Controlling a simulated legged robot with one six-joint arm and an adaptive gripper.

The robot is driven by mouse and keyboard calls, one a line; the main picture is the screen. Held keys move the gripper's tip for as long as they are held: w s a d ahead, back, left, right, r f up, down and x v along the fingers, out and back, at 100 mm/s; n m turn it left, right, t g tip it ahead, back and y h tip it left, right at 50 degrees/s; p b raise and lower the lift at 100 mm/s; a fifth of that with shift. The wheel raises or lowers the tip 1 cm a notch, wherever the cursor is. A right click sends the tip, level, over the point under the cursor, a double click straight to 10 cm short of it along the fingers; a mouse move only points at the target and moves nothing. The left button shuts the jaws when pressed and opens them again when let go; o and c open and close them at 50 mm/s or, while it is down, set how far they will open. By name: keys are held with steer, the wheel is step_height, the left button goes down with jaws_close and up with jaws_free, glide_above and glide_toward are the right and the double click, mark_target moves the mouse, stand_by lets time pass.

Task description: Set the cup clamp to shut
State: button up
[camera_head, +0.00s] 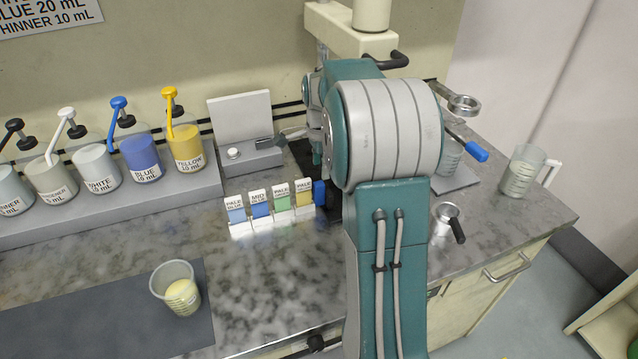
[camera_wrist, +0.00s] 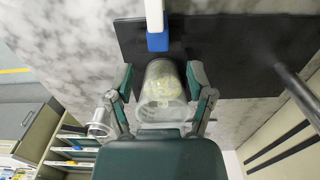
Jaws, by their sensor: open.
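In the wrist view my gripper (camera_wrist: 160,78) has its two fingers spread, one on each side of a clear cup (camera_wrist: 162,88) with pale contents. I cannot tell whether they touch it. A pale bar with a blue end (camera_wrist: 157,42) lies just beyond the cup, over a dark plate (camera_wrist: 235,45). In the head view a blue-handled lever (camera_head: 477,152) sticks out right of my arm, beside a clear cup (camera_head: 449,158) partly hidden by the arm. My arm hides much of this area, and the cup clamp's jaws cannot be made out.
A clear jug (camera_head: 520,172) and a metal cup with a black handle (camera_head: 446,218) stand at the right. Pump bottles (camera_head: 142,158) line the left back. Colour cards (camera_head: 283,200) stand mid-counter. A cup of yellow liquid (camera_head: 180,292) is on the grey mat (camera_head: 110,318).

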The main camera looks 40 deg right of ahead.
mark_target(320, 183)
steer(key=f, duration=0.4)
steer(key=a+f, duration=0.1)
steer(key=f, duration=0.1)
steer(key=shift+d, duration=0.15)
steer(key=shift+d, duration=0.1)
jaws_close()
